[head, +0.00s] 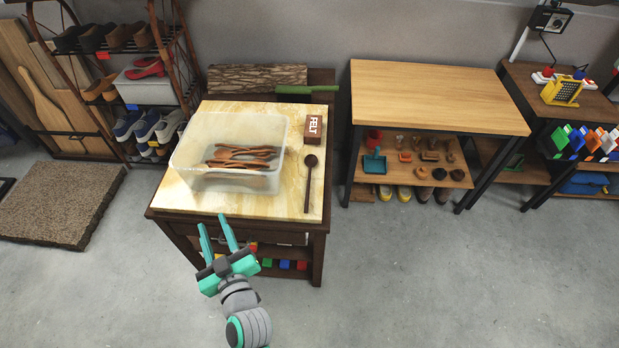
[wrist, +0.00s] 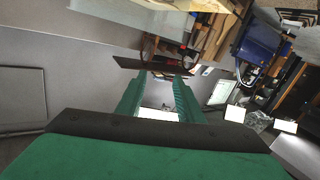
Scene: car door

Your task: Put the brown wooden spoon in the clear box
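The dark brown wooden spoon (head: 309,183) lies on the right part of the marble-like table top (head: 287,205), its round bowl toward the back. The clear box (head: 186,172) stands open-topped to its left on the same table. Several brown wooden utensils (head: 240,155) lie inside the box. My gripper (head: 212,220) is in front of the table's front edge, left of the spoon in the head view and apart from it. Its teal fingers are spread and nothing shows between them. In the wrist view my gripper (wrist: 158,78) also shows open. A dark strip beyond the fingertips there is unclear.
A brown box marked FELT (head: 315,125) stands behind the spoon. A taller wooden table (head: 435,95) is to the right, and a shoe rack (head: 140,80) to the left. The grey floor in front is clear.

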